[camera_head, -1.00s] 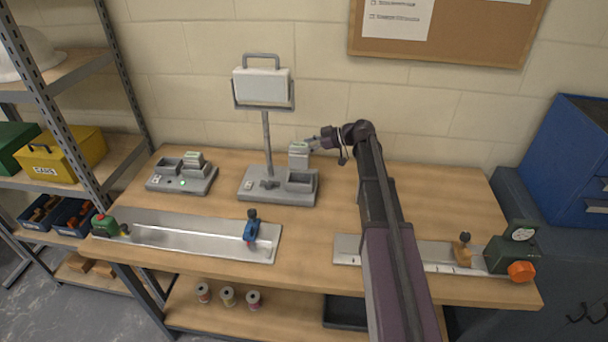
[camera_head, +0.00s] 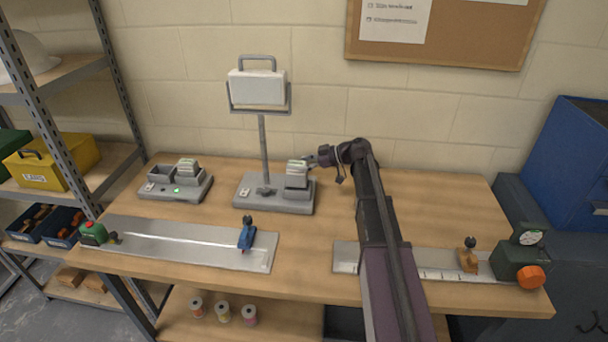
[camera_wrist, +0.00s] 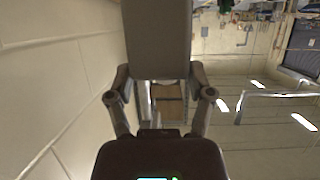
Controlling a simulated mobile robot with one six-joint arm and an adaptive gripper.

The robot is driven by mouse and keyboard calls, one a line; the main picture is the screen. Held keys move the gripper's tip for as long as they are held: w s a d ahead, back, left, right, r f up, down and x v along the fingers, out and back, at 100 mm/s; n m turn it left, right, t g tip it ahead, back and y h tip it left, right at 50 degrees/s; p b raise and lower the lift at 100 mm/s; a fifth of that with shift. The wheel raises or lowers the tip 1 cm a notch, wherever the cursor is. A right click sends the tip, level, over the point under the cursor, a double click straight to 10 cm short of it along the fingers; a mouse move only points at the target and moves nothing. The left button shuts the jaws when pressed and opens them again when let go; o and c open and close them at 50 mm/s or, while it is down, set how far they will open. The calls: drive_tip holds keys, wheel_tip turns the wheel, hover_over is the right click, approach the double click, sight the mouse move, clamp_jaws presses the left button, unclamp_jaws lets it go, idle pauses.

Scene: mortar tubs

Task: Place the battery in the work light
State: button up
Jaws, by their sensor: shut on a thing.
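The work light (camera_head: 263,196) stands on the bench, with a white lamp head on a post and a grey base with a socket at its right end. My gripper (camera_head: 312,161) reaches in from the right and is shut on the battery's upper part. In the wrist view the battery (camera_wrist: 158,40) fills the top middle between the fingers.
A charger (camera_head: 160,191) with a green light holds another battery (camera_head: 187,169) on the left. The wall is close behind the work light. Bench right of the light is clear.

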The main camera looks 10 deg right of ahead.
sight(305, 173)
drive_tip(key=shift+f+b, duration=1.9)
drive_tip(key=shift+f, duration=0.1)
drive_tip(key=o, duration=1.3)
